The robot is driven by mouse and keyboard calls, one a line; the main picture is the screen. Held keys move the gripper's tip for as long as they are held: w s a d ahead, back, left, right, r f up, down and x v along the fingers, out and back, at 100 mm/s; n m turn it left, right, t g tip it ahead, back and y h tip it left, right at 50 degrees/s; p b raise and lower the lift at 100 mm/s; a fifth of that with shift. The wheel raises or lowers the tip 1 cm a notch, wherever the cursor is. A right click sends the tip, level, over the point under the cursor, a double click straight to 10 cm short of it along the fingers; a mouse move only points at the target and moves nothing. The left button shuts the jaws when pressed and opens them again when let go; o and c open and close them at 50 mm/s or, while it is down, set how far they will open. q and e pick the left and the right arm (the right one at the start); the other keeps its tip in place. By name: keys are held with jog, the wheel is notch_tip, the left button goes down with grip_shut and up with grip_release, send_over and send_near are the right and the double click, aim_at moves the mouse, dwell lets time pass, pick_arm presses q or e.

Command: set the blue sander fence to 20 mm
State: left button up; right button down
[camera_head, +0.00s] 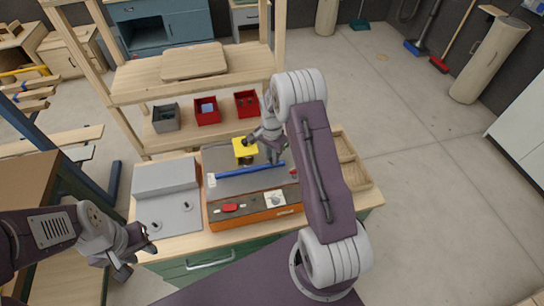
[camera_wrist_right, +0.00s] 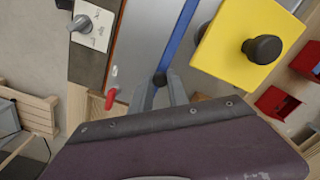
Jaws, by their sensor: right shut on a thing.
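The sander (camera_head: 250,210) has an orange body and a grey top and stands on the workbench. Its blue fence (camera_head: 245,171) lies across the grey top as a long bar; the fence also shows in the right wrist view (camera_wrist_right: 180,35). My right gripper (camera_wrist_right: 162,88) is shut on a dark knob (camera_wrist_right: 160,79) at the fence's near end in that view. In the head view my right gripper (camera_head: 275,158) is at the fence's right end, partly hidden by my arm. My left gripper (camera_head: 138,257) is open and empty, off the bench's front left. No scale reading is legible.
A yellow block with a black knob (camera_head: 244,148) stands close behind the fence. A red lever (camera_wrist_right: 112,98) and a dial plate (camera_wrist_right: 92,25) are near the gripper. A grey machine (camera_head: 165,176) is left of the sander. A shelf with red bins (camera_head: 207,115) rises behind.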

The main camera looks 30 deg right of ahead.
jog(key=shift+w+d, duration=0.1)
jog(key=shift+w, duration=0.05)
jog(key=c, duration=1.5)
grip_release()
jog(key=shift+o, duration=1.2)
jog(key=shift+d, duration=0.1)
jog(key=shift+r, duration=0.4)
notch_tip(320, 180, up, 8)
jog(key=b, duration=0.1)
jog(key=shift+r, duration=0.1)
